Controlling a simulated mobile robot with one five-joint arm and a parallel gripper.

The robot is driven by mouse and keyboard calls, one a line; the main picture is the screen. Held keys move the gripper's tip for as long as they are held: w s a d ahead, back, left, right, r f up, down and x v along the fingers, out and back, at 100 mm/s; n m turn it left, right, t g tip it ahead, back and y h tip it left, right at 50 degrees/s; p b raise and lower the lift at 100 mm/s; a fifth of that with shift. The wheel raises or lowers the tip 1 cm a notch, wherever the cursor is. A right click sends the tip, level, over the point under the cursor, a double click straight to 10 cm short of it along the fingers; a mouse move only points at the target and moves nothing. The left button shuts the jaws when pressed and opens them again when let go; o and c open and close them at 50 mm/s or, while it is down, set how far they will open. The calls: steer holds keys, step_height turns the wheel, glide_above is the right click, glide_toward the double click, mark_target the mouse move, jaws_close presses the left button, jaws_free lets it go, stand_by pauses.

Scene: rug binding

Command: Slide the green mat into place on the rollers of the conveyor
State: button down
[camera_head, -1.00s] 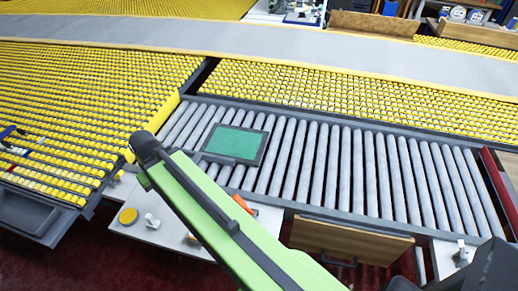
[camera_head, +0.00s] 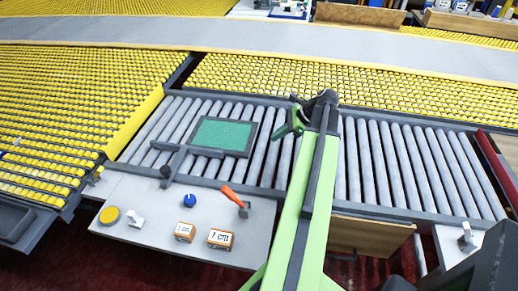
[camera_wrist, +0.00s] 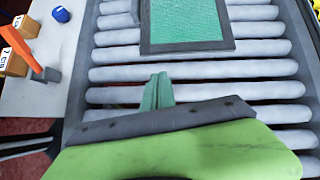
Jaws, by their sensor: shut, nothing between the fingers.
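The green mat (camera_head: 223,134), in a dark grey frame, lies flat on the grey rollers toward the left part of the conveyor (camera_head: 378,160). In the wrist view the mat (camera_wrist: 185,20) is at the top, beyond my fingertips. My gripper (camera_head: 281,131) is just right of the mat's frame, over the rollers. In the wrist view my gripper (camera_wrist: 157,91) shows its green fingers together and empty, with a gap between them and the frame. My arm hides some rollers right of the mat.
A white side board (camera_head: 150,235) in front holds an orange-handled tool (camera_head: 232,195), a blue knob (camera_head: 190,200), a yellow disc (camera_head: 109,215) and small boxes (camera_head: 220,239). Yellow roller beds (camera_head: 70,100) lie left and behind. Rollers at right are clear up to a red end plate (camera_head: 497,165).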

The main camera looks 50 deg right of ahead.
mark_target(252, 147)
steer(key=s+d+m, duration=0.2)
steer(key=s+d, duration=0.1)
steer(key=shift+t, duration=0.4)
steer(key=b+x, duration=0.8)
steer(key=x, duration=0.2)
steer(key=shift+d+f, duration=0.1)
steer(key=shift+f, duration=0.1)
steer(key=w, duration=0.1)
steer(key=w+a, duration=0.1)
steer(key=w, duration=0.1)
steer(key=shift+w+a+r+p, duration=0.1)
steer(key=shift+a+r+p, duration=0.25)
steer(key=shift+a+p, duration=0.05)
steer(key=shift+w+a, duration=0.15)
steer(key=shift+w, duration=0.05)
steer(key=shift+w, duration=0.1)
